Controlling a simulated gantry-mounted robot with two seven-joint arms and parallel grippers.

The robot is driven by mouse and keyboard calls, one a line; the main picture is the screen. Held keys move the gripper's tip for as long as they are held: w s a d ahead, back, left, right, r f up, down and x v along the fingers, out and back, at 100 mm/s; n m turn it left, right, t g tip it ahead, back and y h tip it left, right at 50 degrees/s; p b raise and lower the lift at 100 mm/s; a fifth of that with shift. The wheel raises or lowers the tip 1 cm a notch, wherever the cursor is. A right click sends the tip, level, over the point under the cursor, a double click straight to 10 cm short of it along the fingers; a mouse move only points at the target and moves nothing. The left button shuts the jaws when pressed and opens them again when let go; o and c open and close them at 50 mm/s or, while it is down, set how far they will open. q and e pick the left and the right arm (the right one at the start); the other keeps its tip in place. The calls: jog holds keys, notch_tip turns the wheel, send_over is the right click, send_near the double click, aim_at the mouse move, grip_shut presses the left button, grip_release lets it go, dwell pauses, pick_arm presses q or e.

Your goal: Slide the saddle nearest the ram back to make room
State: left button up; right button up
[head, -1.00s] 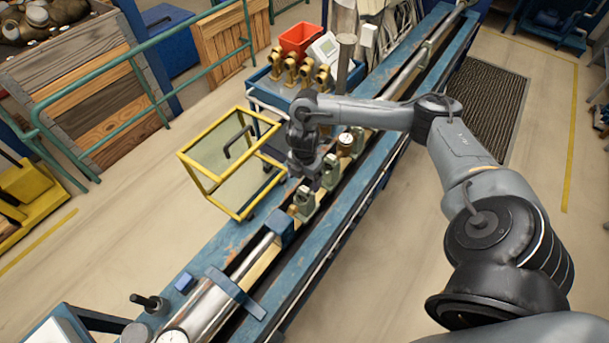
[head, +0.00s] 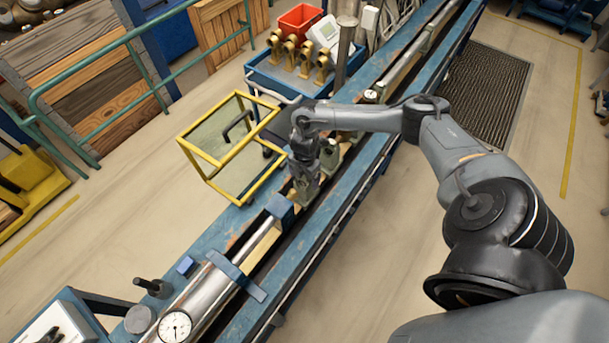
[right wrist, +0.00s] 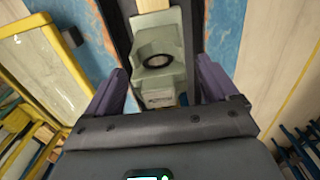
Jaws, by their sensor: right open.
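The saddle nearest the ram (head: 302,191) is a pale green block with a rounded cradle, on the blue bench's rail. In the right wrist view the saddle (right wrist: 161,62) lies between the spread fingers, a little beyond their tips. My right gripper (head: 305,178) is open above it and partly hides it in the head view; it also shows in the right wrist view (right wrist: 160,88). I cannot tell whether the fingers touch the saddle. A second green saddle (head: 330,155) stands just behind, partly hidden by my arm. The ram (head: 209,292) is the shiny cylinder at the lower left. My left gripper is not in view.
A yellow-framed guard (head: 232,145) stands close to the left of the gripper. Behind it, a blue cart (head: 290,88) carries brass fittings and a red bin (head: 299,18). A blue clamp bar (head: 236,276) crosses the ram.

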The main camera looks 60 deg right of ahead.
grip_shut()
dwell(0.3)
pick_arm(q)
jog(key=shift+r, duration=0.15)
pick_arm(e)
jog(key=shift+a, duration=0.2)
jog(key=shift+w+a+r+p, duration=0.1)
jog(key=shift+a+p, duration=0.35)
jog(key=shift+a, duration=0.05)
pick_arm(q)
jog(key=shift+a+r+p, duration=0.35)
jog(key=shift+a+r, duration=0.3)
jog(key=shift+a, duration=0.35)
pick_arm(e)
jog(key=shift+w+a, duration=0.15)
jog(key=shift+a, duration=0.9)
jog(key=shift+o, duration=0.4)
grip_release()
jog(key=shift+d, duration=0.1)
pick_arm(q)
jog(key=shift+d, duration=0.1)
